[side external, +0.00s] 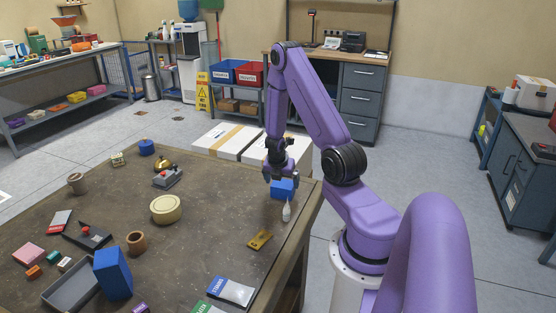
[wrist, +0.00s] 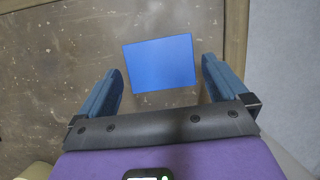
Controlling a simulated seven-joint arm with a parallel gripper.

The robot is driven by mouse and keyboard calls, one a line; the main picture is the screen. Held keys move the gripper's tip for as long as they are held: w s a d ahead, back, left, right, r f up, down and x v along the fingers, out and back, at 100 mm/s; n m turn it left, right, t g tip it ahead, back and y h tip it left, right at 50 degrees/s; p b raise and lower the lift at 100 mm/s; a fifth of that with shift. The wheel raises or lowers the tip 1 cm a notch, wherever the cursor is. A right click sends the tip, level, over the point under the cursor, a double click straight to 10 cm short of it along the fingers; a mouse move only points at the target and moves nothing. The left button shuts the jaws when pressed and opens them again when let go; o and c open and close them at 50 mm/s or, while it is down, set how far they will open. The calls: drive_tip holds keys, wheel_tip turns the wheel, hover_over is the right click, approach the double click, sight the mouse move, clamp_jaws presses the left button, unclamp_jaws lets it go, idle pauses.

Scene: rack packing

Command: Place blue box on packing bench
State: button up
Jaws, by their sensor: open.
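A blue box (side external: 283,189) is at the far right corner of the brown bench (side external: 205,235), directly below my gripper (side external: 281,179). In the wrist view the blue box (wrist: 160,64) shows its flat top, slightly turned, between my two open fingers (wrist: 162,66). Bare bench shows on both sides between the box and the fingers, so they look apart. The box appears to rest on the bench top. Its lower part is hard to see in the side view. A second, taller blue block (side external: 113,274) stands at the near left of the bench.
A white bottle (side external: 286,212) stands close in front of the box. A yellow piece (side external: 260,240) lies nearer. A round cream tin (side external: 166,209), a cup (side external: 136,242) and a grey tray (side external: 72,287) are further left. The bench edge is close on the right.

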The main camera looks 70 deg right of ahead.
drive_tip(key=v, duration=1.3)
drive_tip(key=w+a+r+m+t+y, duration=0.1)
drive_tip(key=a+r+m, duration=0.15)
drive_tip(key=a, duration=0.85)
drive_tip(key=w+a+r+m+t+y, duration=0.15)
drive_tip(key=a+r, duration=0.25)
drive_tip(key=a, duration=0.6)
drive_tip(key=s+a+r+m+g+y, duration=0.1)
drive_tip(key=s+a, duration=0.5)
drive_tip(key=s, duration=0.3)
drive_tip(key=s+a+r+m+g+y, duration=0.1)
drive_tip(key=s+a+r, duration=0.1)
drive_tip(key=s+a, duration=0.5)
drive_tip(key=s, duration=0.2)
drive_tip(key=shift+s+a+g, duration=0.15)
drive_tip(key=shift+s+g, duration=0.2)
drive_tip(key=shift+y, duration=0.25)
